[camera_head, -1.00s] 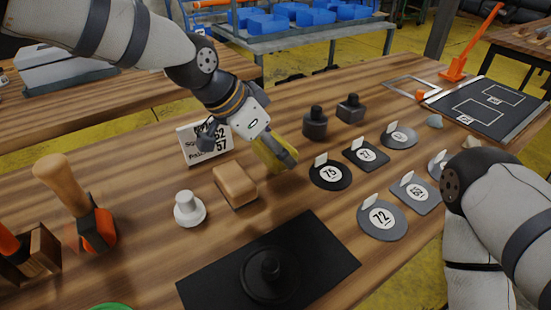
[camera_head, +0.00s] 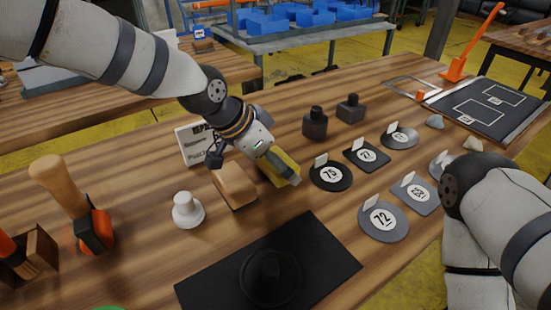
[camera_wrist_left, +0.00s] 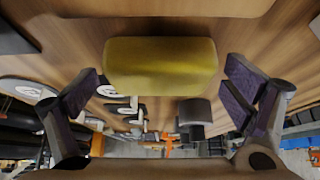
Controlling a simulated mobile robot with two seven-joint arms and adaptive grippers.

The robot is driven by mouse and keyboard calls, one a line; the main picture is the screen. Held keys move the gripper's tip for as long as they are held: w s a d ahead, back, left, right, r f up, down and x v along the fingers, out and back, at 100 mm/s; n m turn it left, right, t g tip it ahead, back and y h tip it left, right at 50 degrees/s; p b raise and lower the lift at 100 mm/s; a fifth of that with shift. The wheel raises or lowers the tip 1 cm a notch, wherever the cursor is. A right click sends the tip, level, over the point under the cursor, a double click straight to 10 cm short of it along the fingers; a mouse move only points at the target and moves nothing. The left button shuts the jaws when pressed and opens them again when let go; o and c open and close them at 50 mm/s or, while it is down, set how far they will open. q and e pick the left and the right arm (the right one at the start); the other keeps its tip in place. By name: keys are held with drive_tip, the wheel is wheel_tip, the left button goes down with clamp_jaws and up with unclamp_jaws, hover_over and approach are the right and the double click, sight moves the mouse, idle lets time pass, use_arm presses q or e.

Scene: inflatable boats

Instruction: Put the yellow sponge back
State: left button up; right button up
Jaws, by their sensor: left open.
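The yellow sponge (camera_head: 284,161) lies on the wooden table, right of a tan block (camera_head: 232,184), partly hidden by my left gripper. In the left wrist view the sponge (camera_wrist_left: 160,72) shows as a plain yellow-olive block. My left gripper (camera_head: 286,174) is low over the sponge and open. In the wrist view its two fingers (camera_wrist_left: 163,85) stand apart, one on each side of the sponge, with gaps to both. Whether the fingertips reach down beside it I cannot tell. My right arm shows at the right edge, but its gripper is out of view.
A white knob-topped weight (camera_head: 187,210) stands left of the tan block, and a label card (camera_head: 195,146) behind it. Dark weights (camera_head: 315,123) stand behind the sponge. Several numbered discs (camera_head: 331,176) lie to the right. A black mat (camera_head: 215,280) lies in front.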

use_arm(q)
drive_tip(key=p+v, duration=0.1)
drive_tip(key=v, duration=1.1)
drive_tip(key=shift+r+p, duration=0.2)
drive_tip(key=shift+p, duration=0.1)
use_arm(e)
drive_tip(key=shift+w+r+t, duration=0.4)
drive_tip(key=shift+w+r, duration=0.6)
drive_tip(key=shift+r, duration=0.05)
